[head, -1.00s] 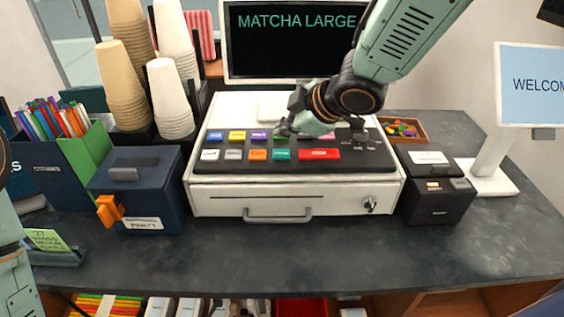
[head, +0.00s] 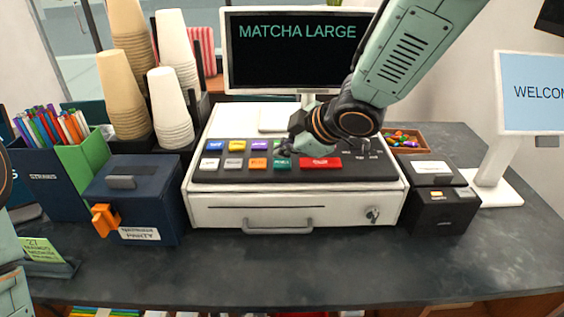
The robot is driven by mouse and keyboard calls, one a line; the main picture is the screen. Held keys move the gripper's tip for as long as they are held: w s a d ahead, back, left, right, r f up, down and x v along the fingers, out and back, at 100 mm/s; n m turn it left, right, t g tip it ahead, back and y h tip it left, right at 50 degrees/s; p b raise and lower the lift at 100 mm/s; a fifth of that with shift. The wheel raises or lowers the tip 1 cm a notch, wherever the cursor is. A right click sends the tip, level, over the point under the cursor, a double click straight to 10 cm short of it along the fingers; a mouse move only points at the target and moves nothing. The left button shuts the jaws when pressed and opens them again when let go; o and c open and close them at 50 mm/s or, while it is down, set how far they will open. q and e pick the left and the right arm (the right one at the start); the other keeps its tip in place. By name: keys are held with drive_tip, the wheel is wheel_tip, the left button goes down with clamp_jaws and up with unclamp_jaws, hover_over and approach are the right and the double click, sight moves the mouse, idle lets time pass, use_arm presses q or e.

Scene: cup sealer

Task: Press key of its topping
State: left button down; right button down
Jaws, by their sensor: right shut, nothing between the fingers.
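The cash register (head: 238,201) stands mid-counter with a black keypad of coloured keys. Its screen (head: 297,60) reads "MATCHA LARGE". I see a blue key (head: 215,145), a yellow key (head: 238,145), a purple key (head: 260,145), a white key (head: 208,163), an orange key (head: 257,163), a teal key (head: 282,163) and a wide red key (head: 320,162). My right gripper (head: 300,146) is shut and empty, low over the keypad's right part, hiding some back-row keys. I cannot tell whether it touches a key. My left gripper is out of view.
Stacked cups (head: 170,105) stand behind the navy box (head: 130,195) on the left. A black printer (head: 440,211) and a welcome display (head: 530,92) are on the right. A small tray of colourful pieces (head: 405,138) lies behind. The counter front (head: 300,270) is clear.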

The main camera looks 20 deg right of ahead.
drive_tip(key=shift+d, duration=0.1)
drive_tip(key=shift+w+f, duration=0.1)
drive_tip(key=shift+w, duration=0.1)
drive_tip(key=shift+s, duration=0.25)
drive_tip(key=shift+f+b, duration=0.3)
drive_tip(key=shift+w+f, duration=0.1)
drive_tip(key=shift+w, duration=0.1)
drive_tip(key=shift+s, duration=0.2)
